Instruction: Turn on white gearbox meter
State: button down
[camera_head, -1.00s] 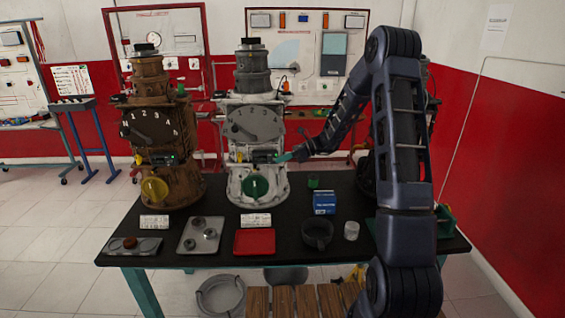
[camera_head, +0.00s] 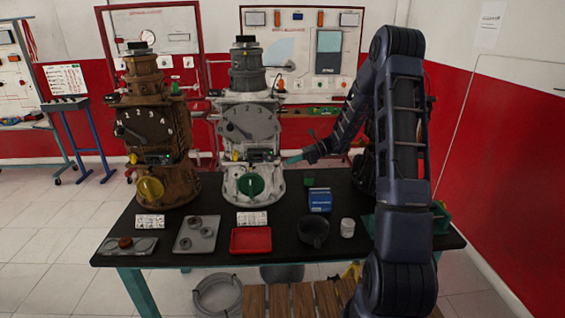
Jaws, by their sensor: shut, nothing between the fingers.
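The white gearbox (camera_head: 232,179) stands upright at the back middle of the black table. It has a grey round meter dial (camera_head: 249,123), a green round knob (camera_head: 250,184) low on its front, and a small dark display box with a yellow part (camera_head: 238,156) between them. A small gap seems to lie between the tips and the gearbox. Fine switches on the meter are too small to make out.
A brown gearbox (camera_head: 155,120) with a numbered dial stands at left. A red tray (camera_head: 251,240), grey tray (camera_head: 197,234), blue box (camera_head: 320,200), dark pan (camera_head: 313,232) and white jar (camera_head: 347,228) lie along the table. My arm hides part of another dark unit at right.

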jog(key=v, duration=0.5)
jog(key=shift+d+r, duration=0.15)
jog(key=shift+d, duration=0.2)
jog(key=s+d+r+n+h, duration=0.2)
jog(key=s+r+n+h, duration=0.7)
jog(key=s, duration=0.9)
jog(key=s+d+r+n+t+h, duration=0.1)
jog(key=s+d+r+n+t, duration=0.1)
jog(key=s, duration=0.4)
jog(key=s+d+r+n+t+h, duration=0.2)
jog(key=s+d+r+n, duration=0.2)
jog(key=s, duration=0.3)
jog(key=s+d+r+n+t+h, duration=0.2)
jog(key=s+d+r+n, duration=0.1)
jog(key=s+n, duration=0.2)
jog(key=shift+s+d, duration=0.35)
jog(key=shift+s, duration=0.7)
